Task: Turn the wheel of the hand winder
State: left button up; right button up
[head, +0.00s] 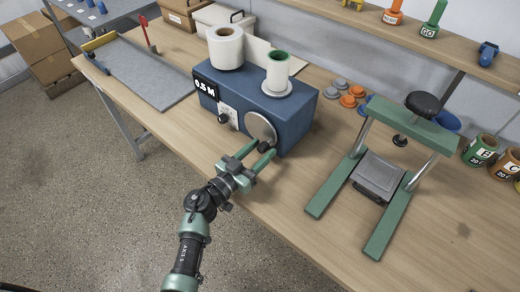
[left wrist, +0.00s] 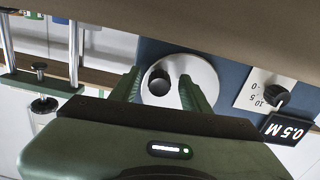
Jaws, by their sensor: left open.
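The hand winder (head: 250,108) is a blue box on the wooden bench with a "0.5 M" label. Its wheel (head: 262,127) is a pale round disc on the front face, with a dark crank knob (head: 265,147) near its lower edge. My left gripper (head: 259,158) is open at the wheel, its green fingers on either side of the knob. In the left wrist view, the wheel (left wrist: 193,72) lies ahead and the knob (left wrist: 159,82) sits between the open fingers. I cannot tell whether a finger touches the knob. My right gripper is not in view.
A white roll (head: 226,48) and a green-cored roll (head: 277,72) stand on the winder. A green press frame (head: 410,125) stands to the right, with orange and grey discs (head: 348,101) behind. A grey mat (head: 145,75) lies left. The bench front edge is close below the wheel.

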pick_arm(q)
jog(key=shift+w+d, duration=0.1)
grip_shut()
jog(key=m, duration=0.1)
jog(key=f+m, duration=0.1)
jog(key=a+m, duration=0.1)
jog(key=m, duration=0.1)
jog(key=shift+w+f, duration=0.15)
jog(key=shift+w, duration=0.15)
jog(key=shift+w+a+f+m, duration=0.15)
jog(key=shift+a+m, duration=0.05)
jog(key=shift+m, duration=0.6)
grip_release()
